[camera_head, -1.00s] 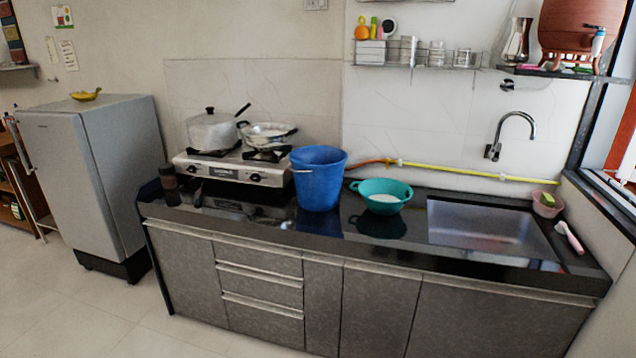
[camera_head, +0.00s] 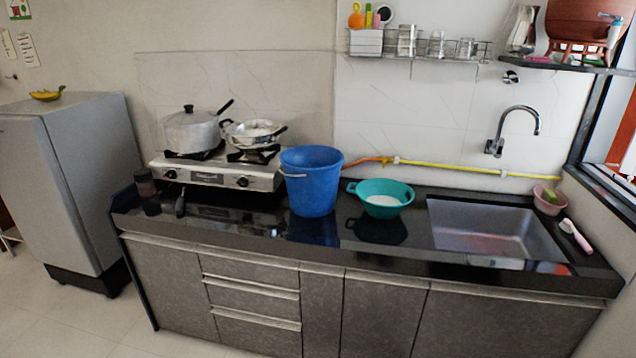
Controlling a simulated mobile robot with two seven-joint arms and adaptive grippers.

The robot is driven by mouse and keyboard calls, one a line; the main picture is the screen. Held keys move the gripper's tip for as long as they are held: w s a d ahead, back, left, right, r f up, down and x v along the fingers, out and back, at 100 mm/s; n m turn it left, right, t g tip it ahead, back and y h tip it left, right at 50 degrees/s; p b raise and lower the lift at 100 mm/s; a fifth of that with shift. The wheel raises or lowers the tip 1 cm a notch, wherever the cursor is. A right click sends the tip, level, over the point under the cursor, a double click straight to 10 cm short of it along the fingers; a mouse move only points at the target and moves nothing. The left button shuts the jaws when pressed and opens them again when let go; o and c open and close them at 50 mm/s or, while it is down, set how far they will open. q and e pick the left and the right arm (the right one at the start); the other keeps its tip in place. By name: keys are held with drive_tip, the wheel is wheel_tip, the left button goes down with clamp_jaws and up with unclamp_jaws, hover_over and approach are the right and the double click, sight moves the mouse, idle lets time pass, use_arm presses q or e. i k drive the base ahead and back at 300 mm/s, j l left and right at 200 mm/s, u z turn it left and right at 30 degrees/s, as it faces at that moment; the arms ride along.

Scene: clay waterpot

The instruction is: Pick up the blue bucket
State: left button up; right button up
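The blue bucket (camera_head: 312,184) stands upright on the black countertop (camera_head: 262,226), between the gas stove and the teal colander. Its rim is open at the top and a thin handle shows at its left side. Neither of my grippers is in view, and nothing touches the bucket from my side.
A gas stove (camera_head: 215,172) with a lidded pot (camera_head: 190,134) and a pan (camera_head: 254,132) stands left of the bucket. A teal colander (camera_head: 382,198) is close on its right, then the sink (camera_head: 495,228). A yellow hose (camera_head: 462,169) runs behind. A fridge (camera_head: 75,185) stands left.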

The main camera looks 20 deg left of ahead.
sight(311, 172)
drive_tip(key=i+j+z, duration=0.1)
drive_tip(key=j, duration=0.2)
drive_tip(key=i+j+z, duration=0.1)
drive_tip(key=j, duration=0.25)
drive_tip(key=i+j+z, duration=0.1)
drive_tip(key=i+j, duration=0.15)
drive_tip(key=i+j+z, duration=0.1)
drive_tip(key=j, duration=0.35)
drive_tip(key=i+j+z, duration=0.1)
drive_tip(key=j, duration=0.25)
drive_tip(key=i+j+z, duration=0.1)
drive_tip(key=j, duration=0.3)
drive_tip(key=i, duration=0.05)
